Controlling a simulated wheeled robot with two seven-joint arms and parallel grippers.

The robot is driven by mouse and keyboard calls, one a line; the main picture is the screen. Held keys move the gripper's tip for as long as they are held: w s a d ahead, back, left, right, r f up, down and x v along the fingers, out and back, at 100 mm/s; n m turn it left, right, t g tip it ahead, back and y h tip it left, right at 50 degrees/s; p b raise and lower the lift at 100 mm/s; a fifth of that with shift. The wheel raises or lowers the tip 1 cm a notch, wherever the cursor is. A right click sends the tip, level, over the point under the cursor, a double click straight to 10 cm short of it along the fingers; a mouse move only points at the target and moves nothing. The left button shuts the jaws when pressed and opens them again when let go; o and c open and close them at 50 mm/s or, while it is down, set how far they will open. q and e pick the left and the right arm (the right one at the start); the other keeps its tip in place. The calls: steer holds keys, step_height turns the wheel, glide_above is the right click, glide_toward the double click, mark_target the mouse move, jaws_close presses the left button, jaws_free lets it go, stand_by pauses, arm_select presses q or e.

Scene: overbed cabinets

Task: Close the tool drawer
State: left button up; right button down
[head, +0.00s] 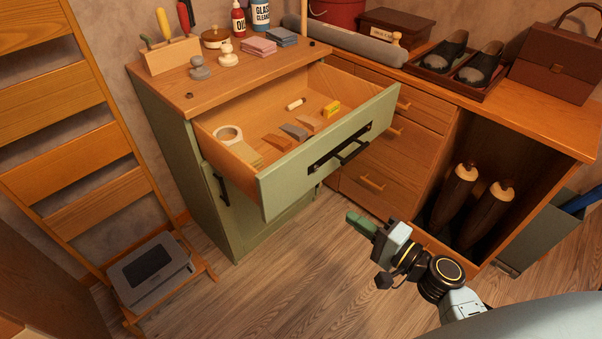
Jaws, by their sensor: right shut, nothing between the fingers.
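The tool drawer (275,186) is pulled well out of the green cabinet (182,160) in the head view. Its front is pale green with a black bar handle (341,151). Inside lie a tape roll (229,135), a yellow box (331,109), a small pale cylinder (296,104) and several small blocks. My right gripper (362,225) is shut and empty. It shows below and to the right of the drawer front, apart from it in the picture. My left gripper is not in view.
A wooden desk with drawers (374,185) stands to the right; boots (455,196) stand in its open bay. A wooden ladder shelf (68,166) with a grey device (151,267) is at the left. The cabinet top holds a tool block (172,56) and bottles. Wood floor (285,270) lies open in front.

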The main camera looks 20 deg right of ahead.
glide_toward(301, 178)
steer(key=x, duration=0.6)
steer(key=shift+a+r+p, duration=0.1)
steer(key=shift+p, duration=0.25)
steer(key=shift+w+a, duration=0.2)
steer(key=shift+w, duration=0.15)
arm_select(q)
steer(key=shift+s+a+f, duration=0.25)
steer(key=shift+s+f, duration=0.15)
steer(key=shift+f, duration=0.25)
